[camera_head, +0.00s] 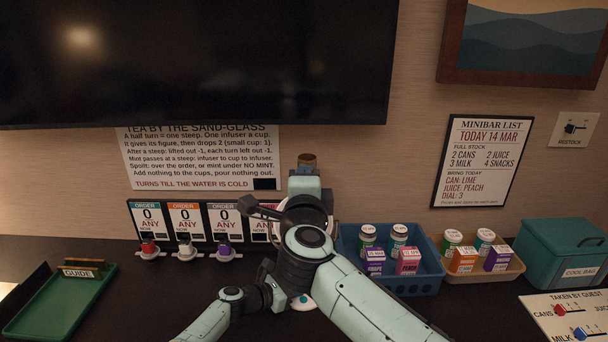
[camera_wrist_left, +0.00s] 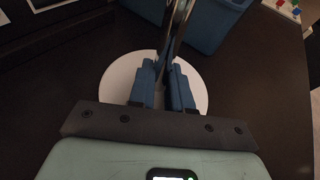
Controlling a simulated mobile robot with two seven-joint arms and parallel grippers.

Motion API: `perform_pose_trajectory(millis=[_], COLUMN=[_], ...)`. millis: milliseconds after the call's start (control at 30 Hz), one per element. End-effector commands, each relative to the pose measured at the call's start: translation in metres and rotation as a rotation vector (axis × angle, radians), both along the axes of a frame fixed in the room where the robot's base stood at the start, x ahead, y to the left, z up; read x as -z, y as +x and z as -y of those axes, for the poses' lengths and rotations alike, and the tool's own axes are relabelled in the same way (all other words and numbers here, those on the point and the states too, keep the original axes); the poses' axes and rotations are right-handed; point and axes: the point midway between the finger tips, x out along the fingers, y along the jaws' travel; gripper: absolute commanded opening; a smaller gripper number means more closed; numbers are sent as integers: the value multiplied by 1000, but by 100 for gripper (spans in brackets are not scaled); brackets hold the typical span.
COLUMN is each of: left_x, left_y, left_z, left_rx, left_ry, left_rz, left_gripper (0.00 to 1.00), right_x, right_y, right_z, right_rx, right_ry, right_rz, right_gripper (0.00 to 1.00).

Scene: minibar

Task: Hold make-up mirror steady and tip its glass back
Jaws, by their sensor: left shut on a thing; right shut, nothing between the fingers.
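The make-up mirror shows in the left wrist view as a thin dark shiny upright piece (camera_wrist_left: 177,28) above a round white base (camera_wrist_left: 119,82). My left gripper (camera_wrist_left: 168,72) is shut on this upright piece, above the base. The tilt of the glass cannot be seen.
A blue tray (camera_head: 421,285) with cans and cartons stands right of the arms, beside a tan tray (camera_head: 490,276) and a teal box (camera_head: 561,252). Several order cards (camera_head: 185,221) with small knobs stand behind left. A green tray (camera_head: 62,304) lies far left. Dark counter between is clear.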

Motion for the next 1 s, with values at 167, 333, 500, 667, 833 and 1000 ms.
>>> perform_pose_trajectory(millis=[167,333,500,667,833,1000], left_x=[6,6,3,-8,-21,-30], left_y=[-1,-1,-6,-20,-41,-57], left_z=[1,0,-9,-32,-61,-83], left_rx=[4,3,1,-3,-3,-2], left_ry=[5,5,5,5,4,3], left_rz=[-6,-7,-8,-5,-2,0], left_gripper=[48,48,48,48,48,48], right_x=[0,0,0,0,0,0], right_y=[0,0,0,0,0,0], right_z=[0,0,0,0,0,0], right_rx=[0,0,0,0,0,0], right_ry=[0,0,0,0,0,0], right_rz=[0,0,0,0,0,0], right_gripper=[0,0,0,0,0,0])
